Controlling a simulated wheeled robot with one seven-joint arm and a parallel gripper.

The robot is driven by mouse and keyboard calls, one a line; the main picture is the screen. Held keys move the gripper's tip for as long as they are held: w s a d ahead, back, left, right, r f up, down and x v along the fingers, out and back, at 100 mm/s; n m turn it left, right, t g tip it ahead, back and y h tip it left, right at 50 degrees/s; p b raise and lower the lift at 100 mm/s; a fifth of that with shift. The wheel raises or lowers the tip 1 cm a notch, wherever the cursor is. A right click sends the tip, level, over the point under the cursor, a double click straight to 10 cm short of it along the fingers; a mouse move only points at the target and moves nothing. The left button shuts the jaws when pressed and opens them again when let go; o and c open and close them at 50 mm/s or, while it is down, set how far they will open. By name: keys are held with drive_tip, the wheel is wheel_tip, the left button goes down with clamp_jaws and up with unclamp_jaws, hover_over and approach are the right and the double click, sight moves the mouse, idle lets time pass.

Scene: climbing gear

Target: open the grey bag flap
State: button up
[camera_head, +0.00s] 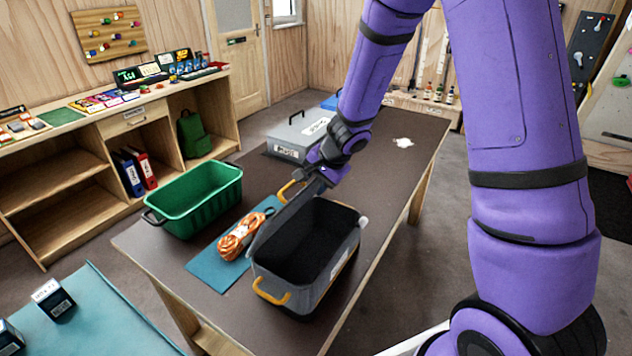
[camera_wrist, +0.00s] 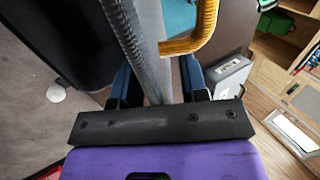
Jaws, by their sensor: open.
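The grey bag (camera_head: 343,275) stands on the table with its top open and its dark inside showing. Its grey flap (camera_head: 278,225) is swung up and over to the left side, seen nearly edge-on. My gripper (camera_head: 318,184) is at the far end of the flap. In the wrist view, my gripper (camera_wrist: 157,82) is open, with a blue finger on each side of the flap's grey edge (camera_wrist: 140,35). Whether the fingers touch it I cannot tell. A yellow handle (camera_wrist: 203,30) of the bag is close by the right finger.
A coiled orange rope (camera_head: 240,236) lies on a blue mat (camera_head: 208,272) left of the bag. A green crate (camera_head: 200,205) stands beyond it. A grey lidded case (camera_head: 288,138) is behind my gripper. The table (camera_head: 385,190) is mostly clear on the right, except for a small white item (camera_head: 403,142).

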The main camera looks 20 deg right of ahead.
clamp_jaws()
drive_tip(key=shift+w+a+r, duration=0.2)
drive_tip(key=shift+w+a, duration=0.05)
drive_tip(key=shift+w, duration=0.15)
drive_tip(key=o, duration=0.6)
unclamp_jaws()
drive_tip(key=shift+r, duration=0.1)
drive_tip(key=shift+v, duration=2.5)
drive_tip(key=shift+w+a+r, duration=0.1)
drive_tip(key=shift+r, duration=0.1)
drive_tip(key=s+d+r, duration=0.3)
drive_tip(key=s+r, duration=0.1)
drive_tip(key=s, duration=0.1)
drive_tip(key=shift+d, duration=0.3)
